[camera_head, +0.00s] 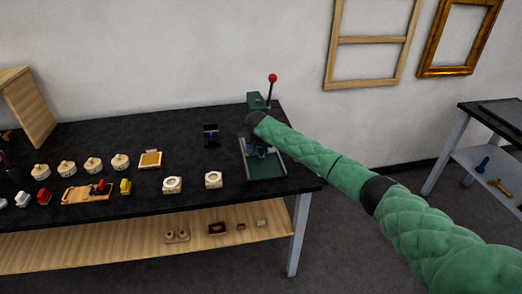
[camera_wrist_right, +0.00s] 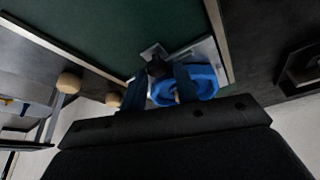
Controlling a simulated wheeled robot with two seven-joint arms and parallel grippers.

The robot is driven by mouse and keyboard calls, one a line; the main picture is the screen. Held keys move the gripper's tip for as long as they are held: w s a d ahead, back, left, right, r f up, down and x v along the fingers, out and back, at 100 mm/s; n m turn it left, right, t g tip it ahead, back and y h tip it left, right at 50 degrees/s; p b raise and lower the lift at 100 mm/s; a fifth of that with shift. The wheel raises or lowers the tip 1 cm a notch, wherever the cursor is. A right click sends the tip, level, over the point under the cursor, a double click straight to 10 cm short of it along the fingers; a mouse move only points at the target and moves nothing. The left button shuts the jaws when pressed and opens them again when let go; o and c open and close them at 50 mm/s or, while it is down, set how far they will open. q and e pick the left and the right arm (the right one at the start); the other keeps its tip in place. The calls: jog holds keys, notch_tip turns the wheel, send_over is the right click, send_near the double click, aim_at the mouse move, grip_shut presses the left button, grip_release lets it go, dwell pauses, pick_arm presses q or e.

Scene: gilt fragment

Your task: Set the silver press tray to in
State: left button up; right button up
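The press (camera_head: 256,101) stands at the right end of the black table. It has a green body and base and a lever with a red knob. My right arm reaches across it from the right, and my right gripper (camera_head: 258,147) is low over the base, mostly hidden in the head view. In the right wrist view, the dark fingers of the right gripper (camera_wrist_right: 160,85) are beside a silver plate (camera_wrist_right: 207,52), seemingly the press tray, and a blue round part (camera_wrist_right: 204,82). I cannot tell whether the fingers are closed on anything. My left gripper is out of view.
Two cream blocks with round tops (camera_head: 213,180) stand left of the press. A small dark stand (camera_head: 211,134) is behind them. Several jars, a wooden board (camera_head: 88,193) and a gold-topped tray (camera_head: 150,159) lie farther left. A wooden shelf (camera_head: 130,240) runs below the black table (camera_head: 190,200).

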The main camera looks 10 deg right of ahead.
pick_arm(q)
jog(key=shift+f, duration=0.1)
pick_arm(e)
jog(key=shift+s+a+r, duration=0.1)
jog(key=shift+s, duration=0.05)
